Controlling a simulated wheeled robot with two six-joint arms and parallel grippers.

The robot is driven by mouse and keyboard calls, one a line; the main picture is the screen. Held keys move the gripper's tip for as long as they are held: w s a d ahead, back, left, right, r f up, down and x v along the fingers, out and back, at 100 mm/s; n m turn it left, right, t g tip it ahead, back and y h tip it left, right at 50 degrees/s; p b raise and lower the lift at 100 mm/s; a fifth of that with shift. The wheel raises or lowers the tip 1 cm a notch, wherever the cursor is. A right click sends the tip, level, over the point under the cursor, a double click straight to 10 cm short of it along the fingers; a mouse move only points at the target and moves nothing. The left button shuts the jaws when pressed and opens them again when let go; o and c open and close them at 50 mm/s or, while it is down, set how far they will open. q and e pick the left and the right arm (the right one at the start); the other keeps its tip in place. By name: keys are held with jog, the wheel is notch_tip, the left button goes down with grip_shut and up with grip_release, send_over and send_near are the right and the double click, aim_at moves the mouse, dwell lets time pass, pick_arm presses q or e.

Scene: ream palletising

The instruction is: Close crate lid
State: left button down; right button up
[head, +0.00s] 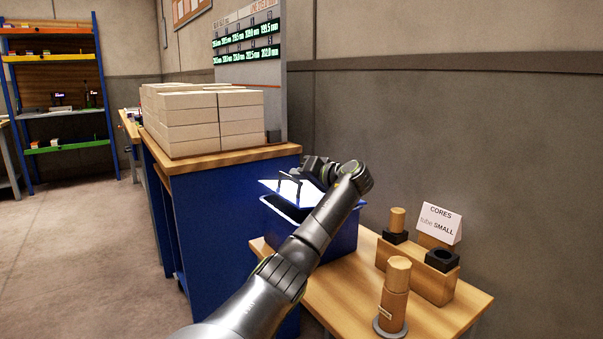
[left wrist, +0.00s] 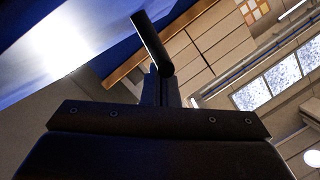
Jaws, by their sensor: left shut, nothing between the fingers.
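The blue crate (head: 345,238) stands on the wooden table, against the blue cabinet. Its lid (head: 311,197) is a pale, shiny panel that stands partly raised above the crate's opening, with a dark gap below it. My left arm reaches across in front of the crate and hides part of it. My left gripper (head: 288,186) is shut and empty, right at the lid; I cannot tell whether it touches. In the left wrist view the lid (left wrist: 70,40) fills the upper left with a bright glare, beside the closed fingers (left wrist: 153,45). My right gripper is not in view.
White reams (head: 205,118) are stacked on the wood-topped blue cabinet (head: 215,215) behind. A wooden holder (head: 420,275) with cores, a sign (head: 440,222) and a standing wooden tube (head: 395,290) occupy the table's right side. The wall is close behind. Floor at left is clear.

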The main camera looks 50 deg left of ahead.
aim_at(295, 194)
pick_arm(q)
jog(key=shift+s+f+n+b, duration=0.15)
jog(key=shift+s+f+b, duration=0.1)
jog(key=shift+f, duration=0.25)
jog(key=shift+s+f+n+b, duration=0.15)
jog(key=shift+f+b, duration=0.05)
jog(key=shift+f, duration=0.25)
jog(key=shift+s+a+f+b, duration=0.1)
jog(key=shift+s+f+b, duration=0.25)
jog(key=shift+f, duration=0.45)
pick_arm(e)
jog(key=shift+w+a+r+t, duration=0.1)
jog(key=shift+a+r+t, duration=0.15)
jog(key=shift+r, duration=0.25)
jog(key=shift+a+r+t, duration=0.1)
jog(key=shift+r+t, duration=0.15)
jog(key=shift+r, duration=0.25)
pick_arm(q)
jog(key=shift+f, duration=0.1)
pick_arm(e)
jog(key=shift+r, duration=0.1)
